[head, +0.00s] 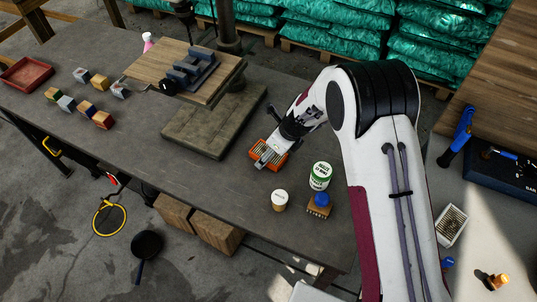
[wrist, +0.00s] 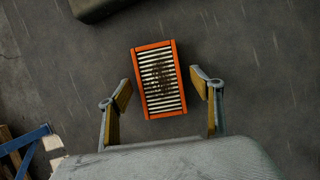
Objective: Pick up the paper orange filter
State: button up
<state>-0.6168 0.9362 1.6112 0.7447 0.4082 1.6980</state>
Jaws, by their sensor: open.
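The paper orange filter (wrist: 148,88) lies flat on the dark workbench. It has an orange frame, pale pleats and a dark smudge in its middle. In the wrist view my gripper (wrist: 164,92) is open, with one yellow-padded finger on each side of the filter's near half. The fingers appear apart from the frame. In the head view the filter (head: 281,150) is partly hidden under my gripper (head: 263,160). I cannot tell the exact height of the fingertips above the bench.
A green-labelled white can (head: 320,176), a white-lidded jar (head: 279,201) and a brush with a blue knob (head: 320,204) stand right of the filter. A drill press base (head: 213,122) is to its left. Several small blocks and a red tray (head: 25,73) lie farther left.

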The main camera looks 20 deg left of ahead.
jog(key=c, duration=1.2)
jog(key=shift+r, duration=5)
jog(key=shift+f, duration=0.1)
